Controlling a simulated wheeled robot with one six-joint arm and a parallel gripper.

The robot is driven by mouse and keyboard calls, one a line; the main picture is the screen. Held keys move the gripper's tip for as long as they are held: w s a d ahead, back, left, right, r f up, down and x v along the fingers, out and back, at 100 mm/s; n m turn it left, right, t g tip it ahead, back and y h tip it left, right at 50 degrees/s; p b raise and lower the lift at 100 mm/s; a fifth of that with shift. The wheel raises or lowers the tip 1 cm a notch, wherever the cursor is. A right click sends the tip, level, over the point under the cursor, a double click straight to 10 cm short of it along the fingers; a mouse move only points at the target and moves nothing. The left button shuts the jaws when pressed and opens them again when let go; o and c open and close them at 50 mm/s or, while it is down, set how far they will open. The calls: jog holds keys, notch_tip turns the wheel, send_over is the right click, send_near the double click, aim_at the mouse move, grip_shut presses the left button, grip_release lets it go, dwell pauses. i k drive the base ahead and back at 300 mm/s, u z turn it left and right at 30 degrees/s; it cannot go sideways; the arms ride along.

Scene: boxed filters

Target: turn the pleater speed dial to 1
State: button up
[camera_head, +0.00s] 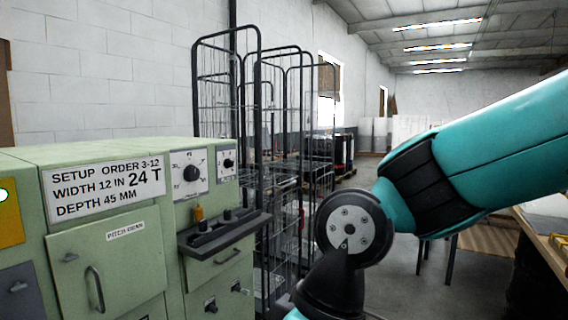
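A pale green machine (100,224) stands at the left. On its upper right face is a white panel with a large black dial (191,173), its markings too small to read. A smaller black knob (228,163) sits on another white plate just right of it. I cannot tell from the lettering which one is the pleater speed dial, nor the setting of either. My teal arm comes in from the right and bends downward near the lower middle, well to the right of both dials. My gripper is out of the picture.
A setup order sign (104,186) reads width 12 in, 24 T, depth 45 mm. A dark ledge with small knobs (224,233) juts out below the dials. Wire cage trolleys (228,80) stand just behind. A bench (545,240) is at the right edge.

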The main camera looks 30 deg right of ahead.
aim_at(228, 163)
jog(key=z, duration=0.45)
jog(key=i, duration=1.8)
jog(key=u, duration=0.25)
